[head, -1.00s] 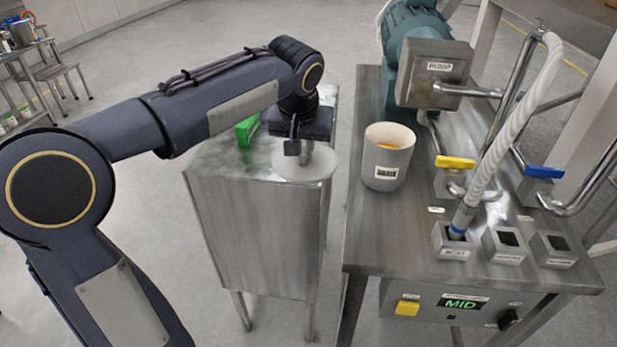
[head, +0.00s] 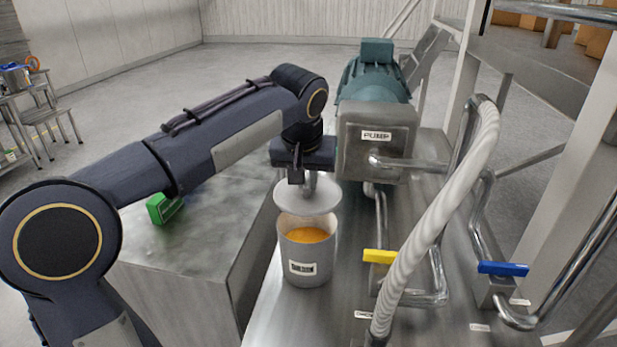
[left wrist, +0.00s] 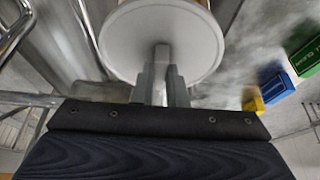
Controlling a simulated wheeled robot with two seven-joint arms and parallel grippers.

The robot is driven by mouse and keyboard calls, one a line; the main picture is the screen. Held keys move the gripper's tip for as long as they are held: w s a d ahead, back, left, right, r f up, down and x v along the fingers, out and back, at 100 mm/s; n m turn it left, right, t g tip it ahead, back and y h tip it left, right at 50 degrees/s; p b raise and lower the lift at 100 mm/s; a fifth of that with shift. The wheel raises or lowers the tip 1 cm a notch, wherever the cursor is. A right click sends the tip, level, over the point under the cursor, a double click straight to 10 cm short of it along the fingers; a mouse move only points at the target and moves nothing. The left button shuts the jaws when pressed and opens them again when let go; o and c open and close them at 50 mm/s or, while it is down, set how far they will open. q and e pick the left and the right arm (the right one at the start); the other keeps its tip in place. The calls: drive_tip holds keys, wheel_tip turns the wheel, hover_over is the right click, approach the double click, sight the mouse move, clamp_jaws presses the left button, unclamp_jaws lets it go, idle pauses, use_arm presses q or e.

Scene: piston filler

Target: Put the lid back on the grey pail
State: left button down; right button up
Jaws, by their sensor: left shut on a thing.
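The grey pail (head: 306,262) stands on the metal machine table in the head view, open at the top, with orange contents showing and a label on its front. My left gripper (head: 309,183) is shut on the knob of the round, light grey lid (head: 298,199). The lid hangs above the pail's far rim, tilted, with a gap at the front. In the left wrist view the lid (left wrist: 160,40) fills the top middle, its knob between the fingers of my left gripper (left wrist: 163,75). The lid hides most of the pail there. My right gripper is not in view.
The pump (head: 375,140) stands just behind and right of the pail. A yellow valve handle (head: 380,256), a white hose (head: 437,215) and a blue valve handle (head: 502,268) are to the right. A green object (head: 165,208) lies on the metal cabinet (head: 200,240) at left.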

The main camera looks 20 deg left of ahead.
sight(307, 196)
use_arm(q)
drive_tip(key=shift+f+b, duration=0.3)
drive_tip(key=shift+f, duration=0.8)
wheel_tip(307, 196, down, 2)
drive_tip(key=shift+f+b, duration=0.1)
drive_tip(key=shift+b, duration=0.95)
drive_tip(key=shift+f+b, duration=0.75)
drive_tip(key=shift+f, duration=0.2)
drive_tip(key=shift+s, duration=0.1)
drive_tip(key=shift+f, duration=0.15)
drive_tip(key=c, duration=0.9)
unclamp_jaws()
